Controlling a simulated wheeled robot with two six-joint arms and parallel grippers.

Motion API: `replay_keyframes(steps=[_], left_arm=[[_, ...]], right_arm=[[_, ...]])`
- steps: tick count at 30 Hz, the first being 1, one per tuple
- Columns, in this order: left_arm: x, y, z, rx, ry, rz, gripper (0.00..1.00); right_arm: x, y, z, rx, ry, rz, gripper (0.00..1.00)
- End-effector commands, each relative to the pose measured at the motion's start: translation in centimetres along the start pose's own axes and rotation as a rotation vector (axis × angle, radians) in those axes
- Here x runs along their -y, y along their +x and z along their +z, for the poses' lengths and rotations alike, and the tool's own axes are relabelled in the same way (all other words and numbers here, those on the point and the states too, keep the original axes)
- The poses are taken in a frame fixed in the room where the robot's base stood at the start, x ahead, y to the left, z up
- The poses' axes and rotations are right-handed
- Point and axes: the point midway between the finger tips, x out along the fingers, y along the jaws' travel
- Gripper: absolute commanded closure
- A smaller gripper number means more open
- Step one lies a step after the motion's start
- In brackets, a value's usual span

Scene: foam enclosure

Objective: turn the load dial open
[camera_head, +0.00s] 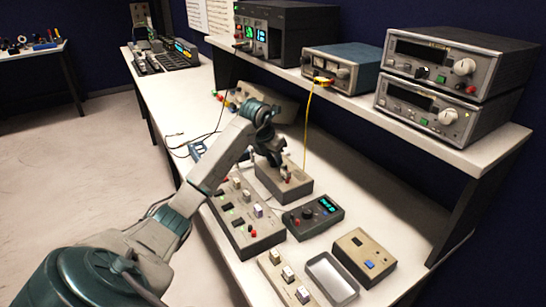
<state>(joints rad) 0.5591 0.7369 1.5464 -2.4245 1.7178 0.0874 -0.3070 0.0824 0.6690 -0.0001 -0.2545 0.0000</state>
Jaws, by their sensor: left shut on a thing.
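My left gripper (276,162) reaches down from the left onto a small beige box (299,190) in the middle of the bench. Its jaws are shut on a part on top of this box, which I take to be the load dial. The jaws hide that part, so I cannot see which way it is turned. A small red and white fitting shows beside the jaws, and a yellow lead rises behind the box. My right gripper is not in view.
In front stand a grey switch box (246,228), a dark meter (314,216) with a green display and knob, a beige box with a blue button (363,257) and an empty tray (331,279). The shelf (440,137) with instruments overhangs behind.

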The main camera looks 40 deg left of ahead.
Motion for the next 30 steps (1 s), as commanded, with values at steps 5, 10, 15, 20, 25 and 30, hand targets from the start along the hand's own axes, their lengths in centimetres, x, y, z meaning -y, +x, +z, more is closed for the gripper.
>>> replay_keyframes(steps=[5,10,15,20,25,30], left_arm=[[0.12,-0.12,0.09,0.006,-0.118,0.049,0.96],[0.16,-0.1,0.08,0.007,-0.201,0.083,0.96],[0.15,-0.1,0.09,0.009,-0.252,0.105,0.96],[0.17,-0.08,0.08,0.009,-0.275,0.113,0.96],[0.17,-0.07,0.07,0.009,-0.28,0.116,0.96],[0.16,-0.06,0.06,0.009,-0.28,0.116,0.96]], right_arm=[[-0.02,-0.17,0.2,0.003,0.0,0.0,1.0],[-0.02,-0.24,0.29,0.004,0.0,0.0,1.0],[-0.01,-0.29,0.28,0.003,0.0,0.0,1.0],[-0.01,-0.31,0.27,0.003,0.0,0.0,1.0],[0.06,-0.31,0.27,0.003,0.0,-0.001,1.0],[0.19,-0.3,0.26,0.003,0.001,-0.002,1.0]])
